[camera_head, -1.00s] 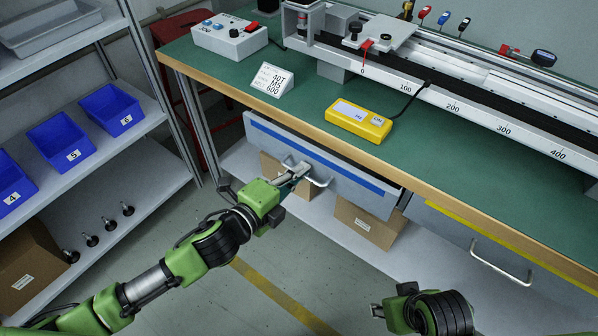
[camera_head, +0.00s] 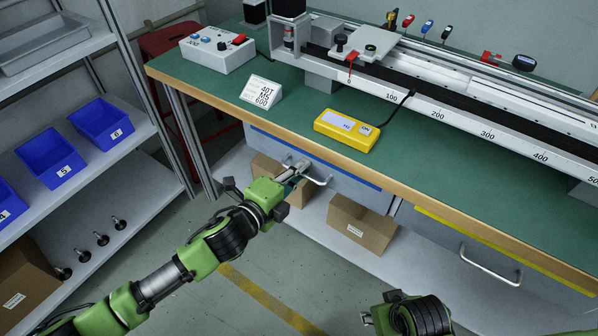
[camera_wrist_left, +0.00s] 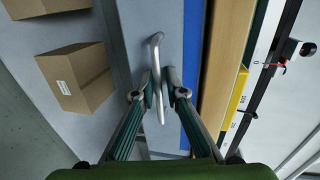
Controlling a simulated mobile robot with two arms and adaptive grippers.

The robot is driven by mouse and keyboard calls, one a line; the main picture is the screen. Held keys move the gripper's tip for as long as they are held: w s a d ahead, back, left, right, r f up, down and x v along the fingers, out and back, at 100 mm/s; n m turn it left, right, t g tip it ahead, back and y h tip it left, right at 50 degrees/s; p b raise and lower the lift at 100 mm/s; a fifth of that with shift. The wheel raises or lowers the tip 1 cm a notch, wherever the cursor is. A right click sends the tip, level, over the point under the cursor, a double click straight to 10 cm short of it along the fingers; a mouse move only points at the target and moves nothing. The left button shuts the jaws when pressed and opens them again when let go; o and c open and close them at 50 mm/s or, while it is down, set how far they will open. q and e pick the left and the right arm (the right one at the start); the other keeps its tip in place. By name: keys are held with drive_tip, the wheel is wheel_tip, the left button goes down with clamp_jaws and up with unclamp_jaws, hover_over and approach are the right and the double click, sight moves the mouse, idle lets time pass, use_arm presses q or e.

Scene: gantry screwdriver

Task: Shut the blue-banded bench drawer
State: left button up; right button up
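The blue-banded drawer (camera_head: 345,187) is under the left part of the bench, its grey front close to the bench's front edge. The edge overhangs its top, so I cannot tell whether it is fully flush. Its blue band (camera_wrist_left: 192,60) runs beside the handle in the left wrist view. My left gripper (camera_head: 298,168) is at the drawer's metal handle (camera_head: 320,178). In the left wrist view the handle bar (camera_wrist_left: 161,105) lies between the nearly closed fingers (camera_wrist_left: 160,83). My right gripper (camera_head: 368,318) is low in the head view, away from the drawer, its fingers mostly hidden.
A second drawer with a yellow band (camera_head: 500,245) and its own handle is to the right. Cardboard boxes (camera_head: 360,222) stand on the shelf below. A yellow device (camera_head: 346,130) lies on the green bench top. A shelf rack with blue bins (camera_head: 50,157) stands left.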

use_arm(q)
drive_tip(key=shift+s+f, duration=0.1)
drive_tip(key=v, duration=1.2)
idle(0.4)
